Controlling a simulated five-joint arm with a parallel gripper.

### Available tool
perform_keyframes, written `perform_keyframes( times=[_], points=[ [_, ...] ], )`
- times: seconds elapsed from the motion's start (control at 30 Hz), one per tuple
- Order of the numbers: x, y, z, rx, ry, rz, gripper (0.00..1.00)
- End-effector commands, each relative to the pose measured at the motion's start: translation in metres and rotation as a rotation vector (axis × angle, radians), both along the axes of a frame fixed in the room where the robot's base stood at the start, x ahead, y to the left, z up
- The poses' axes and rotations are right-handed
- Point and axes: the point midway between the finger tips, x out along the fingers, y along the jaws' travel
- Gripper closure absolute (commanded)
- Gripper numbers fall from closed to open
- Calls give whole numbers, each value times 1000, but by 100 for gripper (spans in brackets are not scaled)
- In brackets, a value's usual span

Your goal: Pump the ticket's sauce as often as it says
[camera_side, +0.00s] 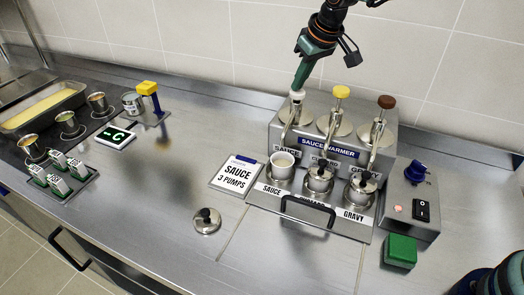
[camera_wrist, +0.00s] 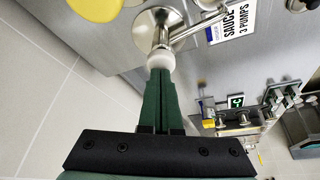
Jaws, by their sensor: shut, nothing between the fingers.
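The ticket (camera_side: 236,176) lies flat left of the sauce warmer and reads "SAUCE 3 PUMPS"; it also shows in the wrist view (camera_wrist: 234,20). The sauce pump has a white knob (camera_side: 297,96) and stands at the left of the warmer (camera_side: 328,146). My gripper (camera_side: 299,88) is shut and empty, its fingertips right at the top of the white knob. In the wrist view the shut fingertips (camera_wrist: 160,72) meet the white knob (camera_wrist: 161,58); whether they press it I cannot tell. An open cup (camera_side: 281,160) with pale contents stands below the sauce pump's spout.
A yellow-knobbed pump (camera_side: 341,93) and a brown-knobbed gravy pump (camera_side: 386,103) stand close to the right, over lidded cups. A loose lid (camera_side: 206,218) lies on the counter. A green block (camera_side: 400,251) and a switch box (camera_side: 413,207) are at right.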

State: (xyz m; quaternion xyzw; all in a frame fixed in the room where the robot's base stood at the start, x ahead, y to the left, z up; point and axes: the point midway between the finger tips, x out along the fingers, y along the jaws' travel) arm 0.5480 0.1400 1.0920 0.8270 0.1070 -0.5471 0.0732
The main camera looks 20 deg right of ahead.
Motion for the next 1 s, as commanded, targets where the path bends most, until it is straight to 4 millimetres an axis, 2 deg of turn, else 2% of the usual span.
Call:
perform_keyframes(
  times=[0.63,1.0],
  points=[
    [0,0,38,-1,2,0,100],
    [0,0,43,-1,2,0,100]
  ],
)
